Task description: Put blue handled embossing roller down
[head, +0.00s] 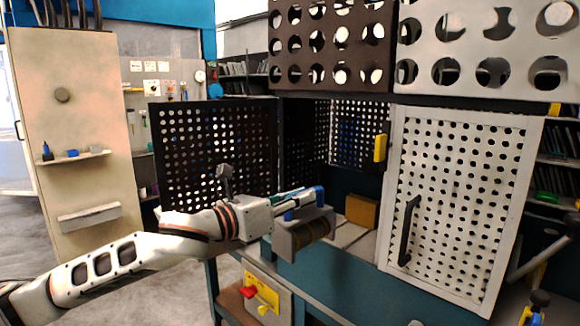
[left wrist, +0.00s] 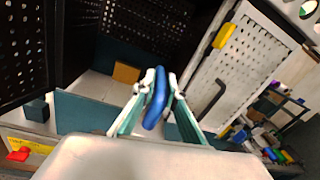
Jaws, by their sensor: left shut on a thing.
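The blue handle of the embossing roller (left wrist: 156,98) is upright between my left fingertips in the left wrist view. In the head view my left gripper (head: 303,199) reaches in from the left and is shut on this handle (head: 319,194), in front of the open machine enclosure. The roller's working end is not clear in either view. My right gripper is not in view.
A dark perforated door (head: 213,150) stands open at the left. A white perforated door (head: 455,200) with a black handle is at the right. A yellow-brown block (head: 361,211) sits inside on the enclosure floor.

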